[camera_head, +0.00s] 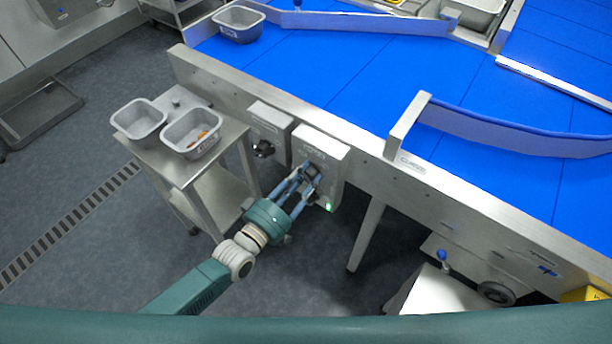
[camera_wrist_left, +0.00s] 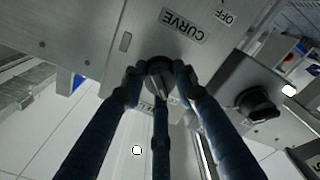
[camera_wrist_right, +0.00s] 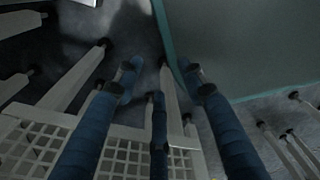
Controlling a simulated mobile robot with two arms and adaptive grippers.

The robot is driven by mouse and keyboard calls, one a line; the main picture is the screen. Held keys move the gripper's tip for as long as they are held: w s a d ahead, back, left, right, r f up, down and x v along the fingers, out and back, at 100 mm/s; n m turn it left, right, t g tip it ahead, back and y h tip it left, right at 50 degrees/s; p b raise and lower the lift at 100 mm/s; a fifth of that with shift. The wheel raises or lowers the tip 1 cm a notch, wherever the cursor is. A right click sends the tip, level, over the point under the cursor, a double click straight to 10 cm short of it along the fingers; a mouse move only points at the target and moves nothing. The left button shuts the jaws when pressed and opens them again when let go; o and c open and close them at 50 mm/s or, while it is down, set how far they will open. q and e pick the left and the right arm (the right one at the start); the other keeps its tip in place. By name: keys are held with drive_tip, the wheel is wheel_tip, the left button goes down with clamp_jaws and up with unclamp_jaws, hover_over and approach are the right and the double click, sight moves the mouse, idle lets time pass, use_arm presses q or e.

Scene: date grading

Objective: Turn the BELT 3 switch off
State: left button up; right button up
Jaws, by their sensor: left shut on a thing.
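Two grey switch boxes hang on the side of the blue conveyor. My left gripper (camera_head: 312,176) is at the right-hand box (camera_head: 322,147). In the left wrist view its fingers are shut around a dark rotary knob (camera_wrist_left: 160,76). A plate beside this knob reads CURVE (camera_wrist_left: 182,25). A green lamp (camera_head: 328,207) glows low on this box. The left-hand box (camera_head: 271,120) has a black knob (camera_head: 263,149), which also shows free in the left wrist view (camera_wrist_left: 258,104). I cannot read BELT 3 anywhere. My right gripper (camera_wrist_right: 160,85) is open and empty in its wrist view.
A steel stand (camera_head: 186,174) with two grey tubs, one holding a few dates (camera_head: 203,135), stands left of the boxes. Another tub (camera_head: 239,24) is on the belt. A conveyor leg (camera_head: 366,235) stands right of my left gripper. Open floor lies at left.

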use_arm(q)
drive_tip(key=o, duration=0.9)
drive_tip(key=shift+w+a+r, duration=0.15)
drive_tip(key=shift+w+r, duration=0.05)
drive_tip(key=shift+r, duration=0.1)
drive_tip(key=shift+o, duration=1.2)
drive_tip(key=shift+s+f, duration=0.1)
drive_tip(key=shift+f, duration=0.05)
drive_tip(key=shift+s+a+f, duration=0.1)
drive_tip(key=shift+s, duration=0.15)
drive_tip(key=v, duration=1.1)
drive_tip(key=shift+a, duration=0.15)
drive_tip(key=shift+s, duration=0.15)
